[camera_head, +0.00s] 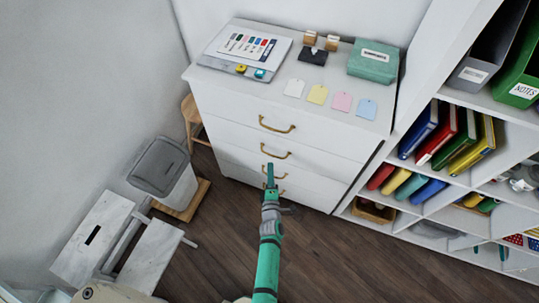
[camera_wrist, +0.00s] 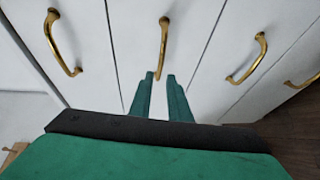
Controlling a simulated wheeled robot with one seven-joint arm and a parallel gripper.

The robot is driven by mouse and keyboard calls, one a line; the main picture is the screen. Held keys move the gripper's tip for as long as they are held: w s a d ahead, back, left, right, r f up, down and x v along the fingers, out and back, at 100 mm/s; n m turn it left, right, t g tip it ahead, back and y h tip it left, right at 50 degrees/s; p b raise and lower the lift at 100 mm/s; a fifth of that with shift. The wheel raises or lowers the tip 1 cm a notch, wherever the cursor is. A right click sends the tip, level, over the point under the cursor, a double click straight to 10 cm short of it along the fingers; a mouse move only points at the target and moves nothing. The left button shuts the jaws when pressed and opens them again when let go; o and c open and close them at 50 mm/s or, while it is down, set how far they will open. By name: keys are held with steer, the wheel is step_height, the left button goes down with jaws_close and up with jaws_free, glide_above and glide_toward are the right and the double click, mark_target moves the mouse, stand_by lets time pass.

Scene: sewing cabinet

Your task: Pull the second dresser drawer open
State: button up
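The white dresser (camera_head: 225,118) has several drawers with gold handles, all looking closed. The second drawer's handle (camera_head: 276,152) is a curved bar below the top one. In the wrist view the dresser appears turned sideways, and this second handle (camera_wrist: 163,47) is straight ahead of my gripper. My gripper (camera_head: 270,168) is in front of the dresser, its tip just below the second handle in the head view. In the wrist view the green fingers (camera_wrist: 160,76) are apart with a gap between them. The handle's near end shows at that gap; I cannot tell whether they touch.
The top drawer's handle (camera_wrist: 63,43) and the third drawer's handle (camera_wrist: 246,58) flank the fingers. A shelf unit (camera_head: 408,165) with binders stands close on the right. A grey bin (camera_head: 162,170) and a white step stool (camera_head: 150,255) stand left. Wooden floor before the dresser is clear.

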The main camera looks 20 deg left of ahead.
mark_target(271, 155)
steer(key=x, duration=0.8)
steer(key=shift+w, duration=0.25)
steer(key=shift+w, duration=0.1)
jaws_close()
steer(key=shift+d, duration=0.25)
stand_by(0.9)
